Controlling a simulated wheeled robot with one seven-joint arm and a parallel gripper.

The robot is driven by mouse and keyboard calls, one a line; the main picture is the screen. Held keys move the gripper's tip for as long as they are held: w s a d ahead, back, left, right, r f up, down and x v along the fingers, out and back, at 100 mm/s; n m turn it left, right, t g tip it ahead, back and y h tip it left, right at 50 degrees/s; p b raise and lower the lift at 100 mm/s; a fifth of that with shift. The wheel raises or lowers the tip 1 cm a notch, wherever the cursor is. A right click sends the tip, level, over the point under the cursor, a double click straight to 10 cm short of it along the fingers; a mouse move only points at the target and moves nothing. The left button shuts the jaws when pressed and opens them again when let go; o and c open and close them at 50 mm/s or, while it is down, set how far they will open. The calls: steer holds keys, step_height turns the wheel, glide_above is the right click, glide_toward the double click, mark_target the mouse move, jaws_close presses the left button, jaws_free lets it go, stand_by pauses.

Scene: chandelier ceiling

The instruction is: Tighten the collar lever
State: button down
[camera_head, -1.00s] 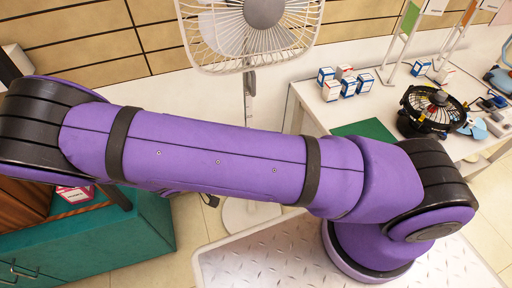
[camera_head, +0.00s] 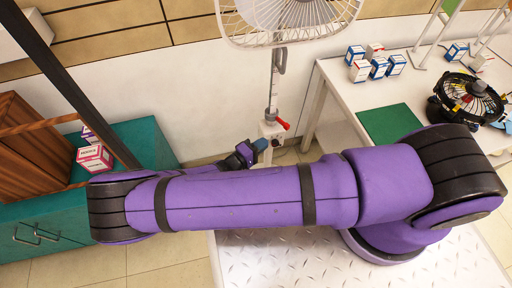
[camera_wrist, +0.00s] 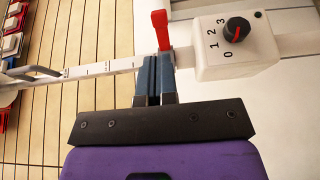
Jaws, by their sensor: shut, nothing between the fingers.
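The red collar lever (camera_head: 283,124) juts to the right from the pole of the standing fan (camera_head: 274,96), below the fan head. In the wrist view the red lever (camera_wrist: 161,30) points up in the picture from the collar, between the marked pole (camera_wrist: 95,69) and the white dial box (camera_wrist: 236,42). My gripper (camera_head: 262,145) is beside the pole, just below the lever in the head view. In the wrist view its blue fingers (camera_wrist: 157,60) are together and empty, with their tips by the lever's base. I cannot tell whether they touch it.
A white table (camera_head: 345,85) on the right bears small boxes, a green mat (camera_head: 390,122) and a black fan (camera_head: 468,97). A teal cabinet (camera_head: 145,140) with a wooden crate (camera_head: 35,150) stands at the left. Tiled wall is behind.

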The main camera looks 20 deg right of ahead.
mark_target(286, 129)
steer(key=x, duration=0.8)
steer(key=shift+w+d, duration=0.15)
steer(key=shift+d, duration=0.15)
steer(key=shift+w+d, duration=0.1)
steer(key=shift+d, duration=0.75)
